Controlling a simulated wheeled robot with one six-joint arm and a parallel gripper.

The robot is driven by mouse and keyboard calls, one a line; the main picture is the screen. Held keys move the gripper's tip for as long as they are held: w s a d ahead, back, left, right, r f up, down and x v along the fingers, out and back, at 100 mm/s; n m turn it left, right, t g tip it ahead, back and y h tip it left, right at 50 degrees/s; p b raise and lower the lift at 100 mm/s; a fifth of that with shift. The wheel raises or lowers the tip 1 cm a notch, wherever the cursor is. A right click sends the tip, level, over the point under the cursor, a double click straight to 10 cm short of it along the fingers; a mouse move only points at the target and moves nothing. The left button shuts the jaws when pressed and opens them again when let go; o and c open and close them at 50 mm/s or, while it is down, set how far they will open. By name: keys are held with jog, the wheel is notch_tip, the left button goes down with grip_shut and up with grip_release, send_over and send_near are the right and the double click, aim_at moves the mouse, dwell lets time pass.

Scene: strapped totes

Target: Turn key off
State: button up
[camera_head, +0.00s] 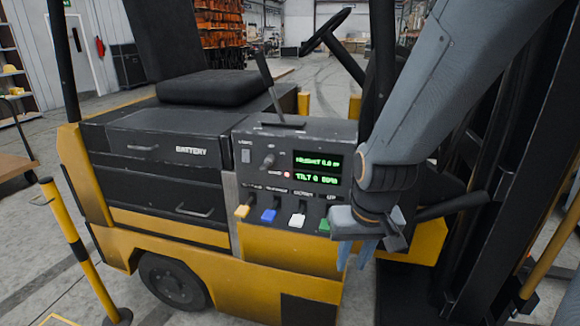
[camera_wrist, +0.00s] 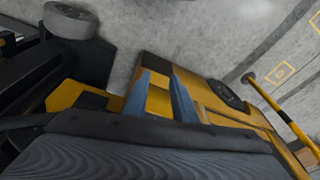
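A dark control panel (camera_head: 300,135) sits on the side of a yellow and black forklift in the head view. A small grey knob (camera_head: 268,160), which may be the key, is on its left part. I cannot clearly tell its turned position. A red light (camera_head: 287,174) glows beside it, and a screen (camera_head: 317,168) shows green text. My gripper (camera_head: 356,256) hangs in front of the panel's lower right, right of and below the knob. Its two blue fingers are apart and empty, as the wrist view (camera_wrist: 161,82) also shows. The knob is not seen in the wrist view.
Yellow, blue, white and green levers (camera_head: 297,219) line the panel's lower edge, the green one close to my gripper. A black lever (camera_head: 266,85) rises above the panel. A yellow post (camera_head: 77,250) stands at the left. The space before the knob is clear.

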jog(key=w+a+m+t, duration=0.45)
jog(key=w+a, duration=0.45)
jog(key=w, duration=0.5)
jog(key=m+t+h, duration=0.7)
jog(key=m+t, duration=0.3)
jog(key=m, duration=0.1)
send_near(264, 168)
jog(key=x, duration=0.3)
jog(key=p+x, duration=0.1)
jog(key=x, duration=0.5)
jog(key=shift+w, duration=0.2)
jog(key=shift+c, duration=0.3)
jog(key=shift+f, duration=0.1)
grip_shut()
